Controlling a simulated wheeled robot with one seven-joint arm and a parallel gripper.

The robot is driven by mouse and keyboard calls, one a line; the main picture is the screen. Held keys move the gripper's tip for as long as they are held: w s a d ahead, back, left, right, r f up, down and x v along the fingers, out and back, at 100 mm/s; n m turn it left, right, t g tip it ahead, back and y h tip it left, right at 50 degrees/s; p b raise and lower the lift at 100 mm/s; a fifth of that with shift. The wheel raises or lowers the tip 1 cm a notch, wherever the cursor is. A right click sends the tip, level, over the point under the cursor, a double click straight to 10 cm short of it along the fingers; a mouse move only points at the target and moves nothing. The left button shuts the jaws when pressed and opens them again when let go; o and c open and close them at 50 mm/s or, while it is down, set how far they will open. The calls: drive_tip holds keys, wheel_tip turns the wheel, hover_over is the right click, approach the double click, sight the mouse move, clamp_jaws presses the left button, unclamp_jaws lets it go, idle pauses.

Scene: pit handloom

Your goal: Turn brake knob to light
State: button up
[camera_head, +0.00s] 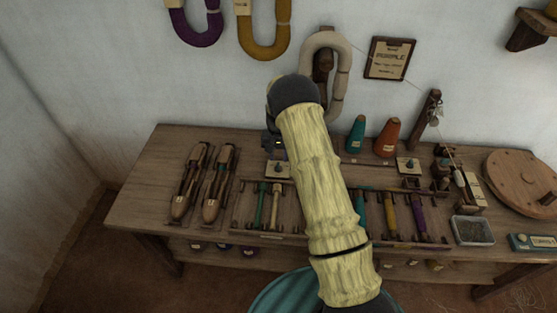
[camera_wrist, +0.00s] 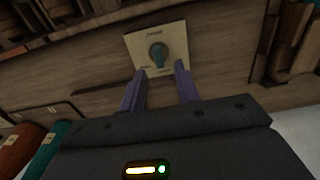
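A square cream plate (camera_wrist: 178,40) with a small dark teal knob (camera_wrist: 158,55) lies on the wooden table. The plate has tiny lettering that is too small to read surely. The knob's pointer stands nearly straight up and down in the wrist view. In the head view the plate (camera_head: 270,173) is just below my gripper (camera_head: 275,150). In the wrist view my gripper (camera_wrist: 161,70) is open, its two purple-grey fingers apart. The fingertips appear at either side of the knob's near end, with nothing between them; contact cannot be told.
A similar plate with a knob (camera_head: 408,163) is farther right. A teal cone (camera_head: 356,135) and an orange cone (camera_head: 387,138) stand at the back. Two wooden shuttles (camera_head: 190,185) lie to the left. Racked coloured bobbins (camera_head: 261,207) are in front.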

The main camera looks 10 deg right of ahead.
sight(279, 163)
wheel_tip(279, 163, up, 14)
drive_tip(key=shift+r, duration=0.2)
drive_tip(key=shift+r, duration=0.1)
idle(0.4)
drive_tip(key=s+r+n+t+p, duration=0.1)
drive_tip(key=s+r+p, duration=0.5)
drive_tip(key=s, duration=0.9)
drive_tip(key=s+r+n+t+p, duration=0.1)
drive_tip(key=s+r+p, duration=0.4)
drive_tip(key=s+r, duration=0.7)
drive_tip(key=s+n, duration=0.1)
drive_tip(key=s, duration=0.2)
drive_tip(key=shift+s+a+r+n+t+p, duration=0.15)
drive_tip(key=shift+s+r+n+t+p, duration=0.15)
drive_tip(key=shift+p, duration=0.1)
